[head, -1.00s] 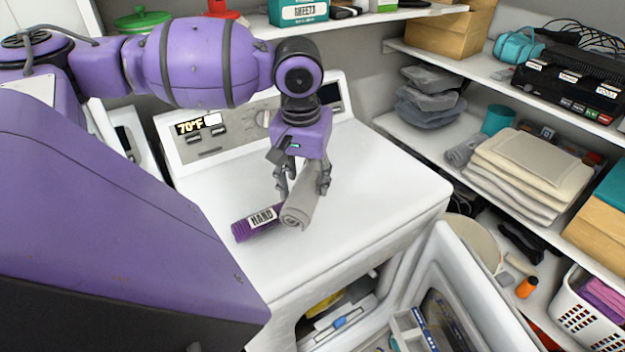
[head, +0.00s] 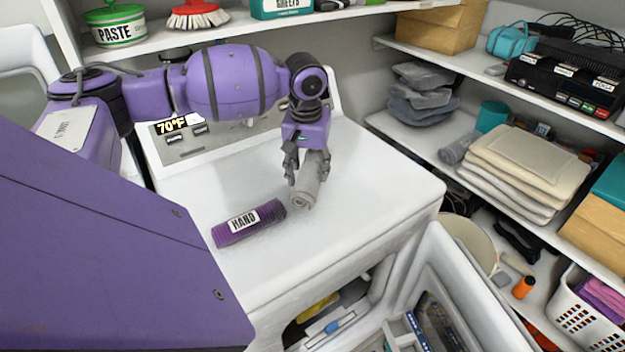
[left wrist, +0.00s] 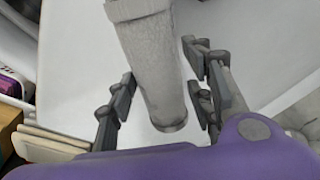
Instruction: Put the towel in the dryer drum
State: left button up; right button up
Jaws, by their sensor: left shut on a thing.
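A rolled grey towel (head: 304,192) is held by my left gripper (head: 308,168) above or at the white dryer top (head: 365,205); whether it touches the top is unclear. In the left wrist view the grey roll (left wrist: 152,65) lies between the two fingers (left wrist: 163,100). A purple roll (head: 255,224) with a "HAND" label lies on the dryer top, left of the grey roll. The dryer's front opening (head: 292,334) is partly visible below, with its white door (head: 425,262) swung open to the right. The drum's inside is mostly hidden. My right gripper is not in view.
A white basket (head: 585,320) stands low at right. The dryer top right of the gripper is clear.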

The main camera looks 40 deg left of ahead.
pick_arm(q)
jog(key=shift+w+f, duration=0.15)
jog(key=shift+w, duration=0.05)
jog(key=f, duration=0.3)
jog(key=shift+w+a+f, duration=0.1)
jog(key=shift+w+f, duration=0.15)
jog(key=shift+f, duration=0.05)
jog(key=o, duration=1.3)
jog(key=shift+f, duration=0.15)
